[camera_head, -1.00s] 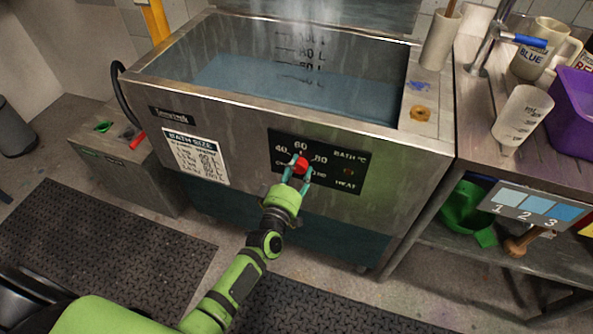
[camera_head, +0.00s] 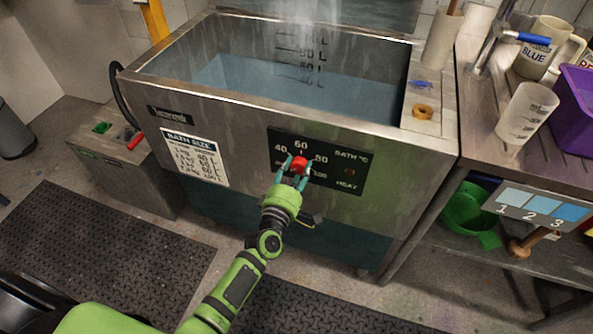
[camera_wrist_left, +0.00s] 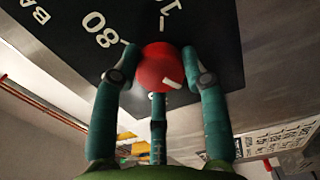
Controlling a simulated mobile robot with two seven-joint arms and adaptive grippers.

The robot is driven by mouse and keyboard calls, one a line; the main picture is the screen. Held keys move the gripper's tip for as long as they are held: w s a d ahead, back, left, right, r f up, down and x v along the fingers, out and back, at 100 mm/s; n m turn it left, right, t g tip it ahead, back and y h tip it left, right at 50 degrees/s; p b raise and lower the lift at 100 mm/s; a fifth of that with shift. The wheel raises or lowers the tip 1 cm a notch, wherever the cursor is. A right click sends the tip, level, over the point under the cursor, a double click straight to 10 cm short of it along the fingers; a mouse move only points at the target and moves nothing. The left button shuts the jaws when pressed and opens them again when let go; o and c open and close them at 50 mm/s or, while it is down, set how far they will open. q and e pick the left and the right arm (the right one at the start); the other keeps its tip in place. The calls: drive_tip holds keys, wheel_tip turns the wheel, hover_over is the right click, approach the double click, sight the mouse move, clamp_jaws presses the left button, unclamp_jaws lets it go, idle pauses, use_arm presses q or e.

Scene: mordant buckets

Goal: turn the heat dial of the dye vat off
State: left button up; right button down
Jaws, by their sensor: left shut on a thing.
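The dye vat (camera_head: 225,116) is a steel tank with blue liquid in it. A black panel (camera_head: 341,187) on its front carries the red heat dial (camera_head: 300,163), with numbers from 40 to 100 around it. In the left wrist view the dial (camera_wrist_left: 158,66) is a round red knob with a white mark on its lower right edge. My left gripper (camera_head: 293,170) is shut on the dial, its teal fingers on either side of it. The fingers hide part of the lettering at the panel's lower left. My right gripper is out of view.
A steel bench to the right holds a white beaker (camera_head: 526,112), a mug (camera_head: 545,48) and a purple bin (camera_head: 576,115). A low grey box (camera_head: 122,165) stands left of the vat. Dark rubber mats (camera_head: 110,245) cover the floor in front.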

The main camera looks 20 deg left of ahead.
use_arm(q)
drive_tip(key=shift+s+d+f, duration=0.1)
drive_tip(key=shift+d+f, duration=0.05)
drive_tip(key=shift+d, duration=0.1)
drive_tip(key=o, duration=1.2)
drive_tip(key=shift+c, duration=0.2)
drive_tip(key=shift+s+a, duration=0.15)
drive_tip(key=shift+s, duration=0.3)
drive_tip(key=s, duration=1.1)
drive_tip(key=shift+a, duration=0.1)
